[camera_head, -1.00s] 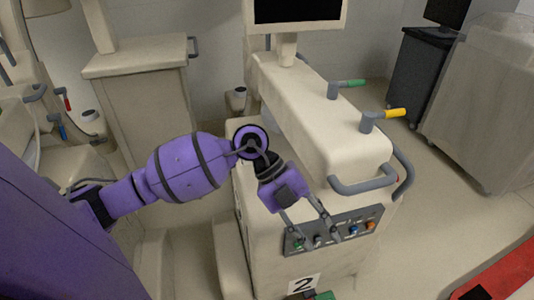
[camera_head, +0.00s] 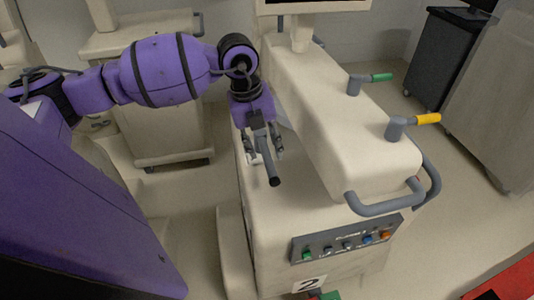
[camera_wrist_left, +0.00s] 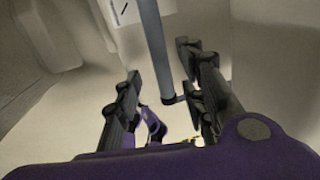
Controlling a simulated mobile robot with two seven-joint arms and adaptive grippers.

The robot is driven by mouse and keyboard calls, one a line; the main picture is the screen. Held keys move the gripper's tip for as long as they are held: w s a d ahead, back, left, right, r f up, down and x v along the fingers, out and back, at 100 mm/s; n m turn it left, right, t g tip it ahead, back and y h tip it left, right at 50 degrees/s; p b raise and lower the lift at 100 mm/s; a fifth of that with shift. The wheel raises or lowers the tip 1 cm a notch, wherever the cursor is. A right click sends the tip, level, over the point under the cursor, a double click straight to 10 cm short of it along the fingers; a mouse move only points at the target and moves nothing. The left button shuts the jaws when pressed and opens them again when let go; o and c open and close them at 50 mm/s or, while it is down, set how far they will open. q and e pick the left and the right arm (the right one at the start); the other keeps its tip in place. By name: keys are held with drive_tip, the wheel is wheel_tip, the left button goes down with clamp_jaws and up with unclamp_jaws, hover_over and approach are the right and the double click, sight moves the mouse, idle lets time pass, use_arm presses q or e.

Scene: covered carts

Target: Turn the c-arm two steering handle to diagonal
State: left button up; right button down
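The c-arm two cart (camera_head: 275,225) carries a "2" label (camera_head: 308,285) low on its front. Its steering handle (camera_head: 270,170) is a dark grey bar at the left side of the cart's top, slanting toward the front. My left gripper (camera_head: 263,156) points down over it, with one finger on each side of the bar. In the left wrist view the grey bar (camera_wrist_left: 153,45) runs down between my open fingers (camera_wrist_left: 160,95), closer to the right one. Whether a finger touches it I cannot tell. My right gripper is not in view.
The cart's long upper body (camera_head: 340,125) rises just right of the gripper, with green (camera_head: 382,77) and yellow (camera_head: 428,118) levers. A grey front rail (camera_head: 385,205) hangs above the button panel (camera_head: 345,243). A dark cabinet (camera_head: 443,55) stands behind right.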

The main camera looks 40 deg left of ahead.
sight(268, 159)
use_arm(q)
drive_tip(key=shift+w+d+f, duration=0.1)
drive_tip(key=shift+w+f, duration=0.15)
drive_tip(key=shift+f, duration=0.85)
drive_tip(key=shift+w+d+f, duration=0.1)
drive_tip(key=shift+w+f, duration=0.1)
drive_tip(key=shift+f, duration=0.9)
clamp_jaws()
